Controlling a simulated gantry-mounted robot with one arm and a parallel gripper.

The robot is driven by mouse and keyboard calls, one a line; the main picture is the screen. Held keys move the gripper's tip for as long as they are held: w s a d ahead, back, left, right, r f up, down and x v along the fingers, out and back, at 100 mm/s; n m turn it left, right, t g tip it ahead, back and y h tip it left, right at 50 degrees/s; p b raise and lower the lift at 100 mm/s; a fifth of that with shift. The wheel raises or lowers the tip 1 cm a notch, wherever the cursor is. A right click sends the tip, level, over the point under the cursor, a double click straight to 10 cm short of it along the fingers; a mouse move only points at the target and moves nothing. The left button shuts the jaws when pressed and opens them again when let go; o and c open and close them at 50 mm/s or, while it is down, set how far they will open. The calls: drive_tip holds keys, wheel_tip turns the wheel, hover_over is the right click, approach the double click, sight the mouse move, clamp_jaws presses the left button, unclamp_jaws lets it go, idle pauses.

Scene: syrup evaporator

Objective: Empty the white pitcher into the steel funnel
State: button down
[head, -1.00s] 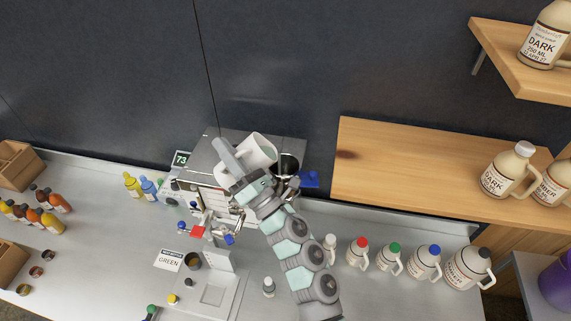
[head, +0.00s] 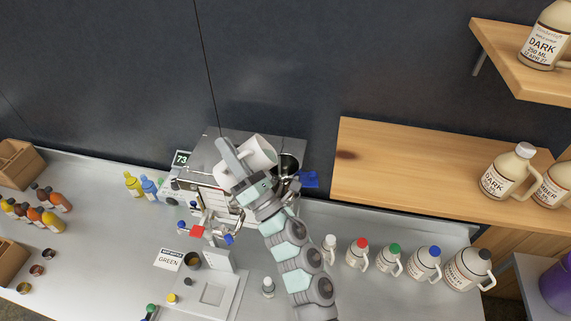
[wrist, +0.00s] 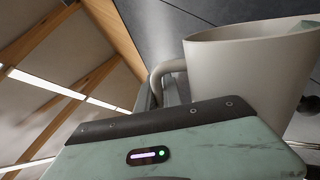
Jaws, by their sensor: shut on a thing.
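The white pitcher (head: 259,153) is held up over the steel evaporator, tipped to the right. Its mouth side is close to the dark opening of the steel funnel (head: 290,163), just to its right. My gripper (head: 238,160) is shut on the pitcher's handle, on its left side. In the wrist view the pitcher's body (wrist: 245,75) and its handle (wrist: 168,68) show beyond my gripper. No stream of liquid can be made out. The inside of the pitcher is mostly hidden.
The evaporator's steel top (head: 212,150) lies behind and left of the pitcher. A blue part (head: 310,179) is right of the funnel. A wooden shelf (head: 400,170) is at the right. Jugs with coloured caps (head: 424,262) line the counter. Small bottles (head: 35,213) stand far left.

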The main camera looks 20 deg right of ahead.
sight(257, 147)
drive_tip(key=shift+s+d+r+m+t+h, duration=0.15)
drive_tip(key=shift+d+m+t+h, duration=0.25)
drive_tip(key=shift+m+h, duration=0.5)
idle(0.7)
drive_tip(key=shift+d+r+m+t+h+p, duration=0.35)
drive_tip(key=shift+m+h+p, duration=0.2)
drive_tip(key=shift+m, duration=0.3)
drive_tip(key=shift+d+r+m+t+h+p, duration=0.25)
drive_tip(key=shift+d+r+m+h+p, duration=0.25)
drive_tip(key=shift+m, duration=0.35)
idle(0.8)
drive_tip(key=shift+s+d+r+m+h+p, duration=0.1)
drive_tip(key=shift+d+r+m+h+p, duration=0.2)
drive_tip(key=shift+d+m+h+p, duration=0.5)
drive_tip(key=shift+s+d+r+m+h+p, duration=0.1)
drive_tip(key=shift+d+r+m+h+p, duration=0.15)
drive_tip(key=shift+d+m+h+p, duration=0.5)
idle(0.8)
drive_tip(key=shift+d+r+m+t+h+b, duration=0.15)
drive_tip(key=shift+d+m+h+b, duration=0.15)
drive_tip(key=shift+m+h+b, duration=0.4)
drive_tip(key=shift+d+r+m+t+h+b, duration=0.2)
drive_tip(key=shift+m+h, duration=0.3)
drive_tip(key=shift+m, duration=0.35)
